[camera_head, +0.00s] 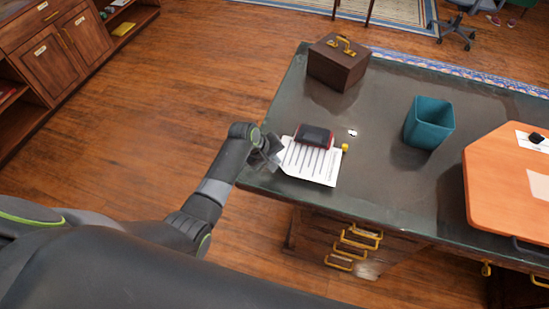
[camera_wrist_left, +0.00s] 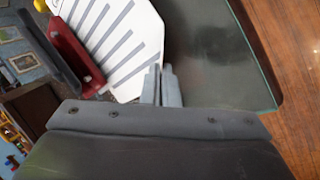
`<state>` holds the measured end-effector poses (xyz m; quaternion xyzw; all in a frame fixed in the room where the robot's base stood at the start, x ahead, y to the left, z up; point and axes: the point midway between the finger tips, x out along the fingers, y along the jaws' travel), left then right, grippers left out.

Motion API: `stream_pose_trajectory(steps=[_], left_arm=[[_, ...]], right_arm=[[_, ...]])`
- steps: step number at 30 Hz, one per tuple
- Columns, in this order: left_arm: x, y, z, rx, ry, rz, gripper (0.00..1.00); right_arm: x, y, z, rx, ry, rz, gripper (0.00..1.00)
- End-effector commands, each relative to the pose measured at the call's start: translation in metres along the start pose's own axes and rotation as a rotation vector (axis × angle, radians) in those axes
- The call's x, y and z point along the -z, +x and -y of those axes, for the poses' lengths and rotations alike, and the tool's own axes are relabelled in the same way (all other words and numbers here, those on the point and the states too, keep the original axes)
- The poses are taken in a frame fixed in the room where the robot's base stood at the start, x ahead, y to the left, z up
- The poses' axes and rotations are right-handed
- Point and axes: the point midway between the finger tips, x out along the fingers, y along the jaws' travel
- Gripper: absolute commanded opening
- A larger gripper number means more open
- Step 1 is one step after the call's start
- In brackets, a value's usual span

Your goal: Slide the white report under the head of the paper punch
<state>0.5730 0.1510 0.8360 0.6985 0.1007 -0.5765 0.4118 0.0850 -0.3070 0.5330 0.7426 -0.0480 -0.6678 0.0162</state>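The white report (camera_head: 312,166), printed with dark bars, lies on the dark desk top near its left front corner. The paper punch (camera_head: 314,136), dark on top with red sides, stands at the report's far edge and hides part of that edge. The report (camera_wrist_left: 118,35) and the red side of the punch (camera_wrist_left: 76,48) also show in the left wrist view. My left gripper (camera_head: 274,153) is at the report's left edge. Its fingers (camera_wrist_left: 161,72) are nearly together at that edge and appear shut on it. My right gripper is out of view.
A small yellow object (camera_head: 345,148) and a small white item (camera_head: 352,133) lie right of the punch. A brown case (camera_head: 337,65) stands behind, a teal bin (camera_head: 428,123) to the right, and an orange board (camera_head: 505,190) farther right.

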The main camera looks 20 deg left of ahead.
Motion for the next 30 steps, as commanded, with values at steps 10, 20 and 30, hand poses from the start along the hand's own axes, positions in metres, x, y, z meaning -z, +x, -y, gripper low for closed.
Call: stream_pose_trajectory(steps=[10,20,30], left_arm=[[0.0,0.0,0.0,0.0,0.0,0.001,0.19],[0.0,0.0,0.0,0.0,0.0,0.001,0.26],[0.0,-0.033,0.0,-0.002,0.002,-0.003,0.26]], right_arm=[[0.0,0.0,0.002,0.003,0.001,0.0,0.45],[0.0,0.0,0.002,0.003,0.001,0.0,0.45],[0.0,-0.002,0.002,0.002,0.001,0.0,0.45]])
